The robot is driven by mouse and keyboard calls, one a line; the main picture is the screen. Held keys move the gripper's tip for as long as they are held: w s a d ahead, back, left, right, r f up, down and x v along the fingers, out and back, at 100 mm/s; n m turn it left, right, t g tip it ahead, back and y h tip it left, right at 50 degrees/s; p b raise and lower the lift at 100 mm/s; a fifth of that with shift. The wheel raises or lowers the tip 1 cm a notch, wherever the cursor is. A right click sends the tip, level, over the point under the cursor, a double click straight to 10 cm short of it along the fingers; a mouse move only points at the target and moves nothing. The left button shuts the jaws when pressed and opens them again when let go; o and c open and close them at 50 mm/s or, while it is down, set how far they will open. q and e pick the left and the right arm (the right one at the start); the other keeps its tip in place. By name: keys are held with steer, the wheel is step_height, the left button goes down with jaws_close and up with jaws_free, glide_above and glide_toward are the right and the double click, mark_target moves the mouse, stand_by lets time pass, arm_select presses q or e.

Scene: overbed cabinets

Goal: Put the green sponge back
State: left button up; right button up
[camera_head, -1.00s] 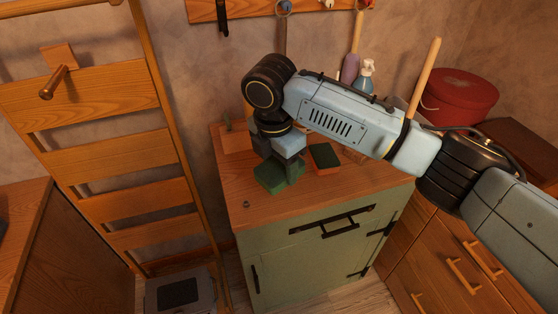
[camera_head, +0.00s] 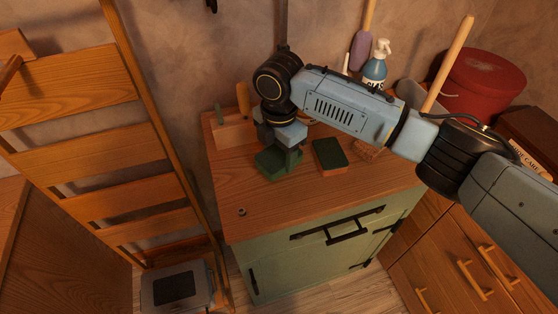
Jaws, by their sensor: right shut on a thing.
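A green sponge (camera_head: 271,167) is at the left part of the cabinet's wooden top (camera_head: 275,204). My right gripper (camera_head: 287,158) points down over it and is shut on it. I cannot tell whether the sponge touches the wood. A second sponge, dark green on top with an orange edge (camera_head: 330,155), lies on the top just right of the gripper, apart from it. My left gripper is not in view.
A wooden box (camera_head: 232,132) stands behind the gripper at left. A spray bottle (camera_head: 376,66), a brown block (camera_head: 369,149) and a red round box (camera_head: 481,86) are at the back and right. A small knob (camera_head: 241,211) sits near the front left corner.

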mark_target(279, 154)
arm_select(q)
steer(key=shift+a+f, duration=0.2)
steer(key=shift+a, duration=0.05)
arm_select(e)
steer(key=shift+f, duration=1.55)
steer(key=shift+f, duration=0.1)
steer(key=o, duration=0.9)
step_height(279, 154, up, 12)
steer(key=shift+r+p, duration=0.1)
steer(key=shift+p, duration=0.55)
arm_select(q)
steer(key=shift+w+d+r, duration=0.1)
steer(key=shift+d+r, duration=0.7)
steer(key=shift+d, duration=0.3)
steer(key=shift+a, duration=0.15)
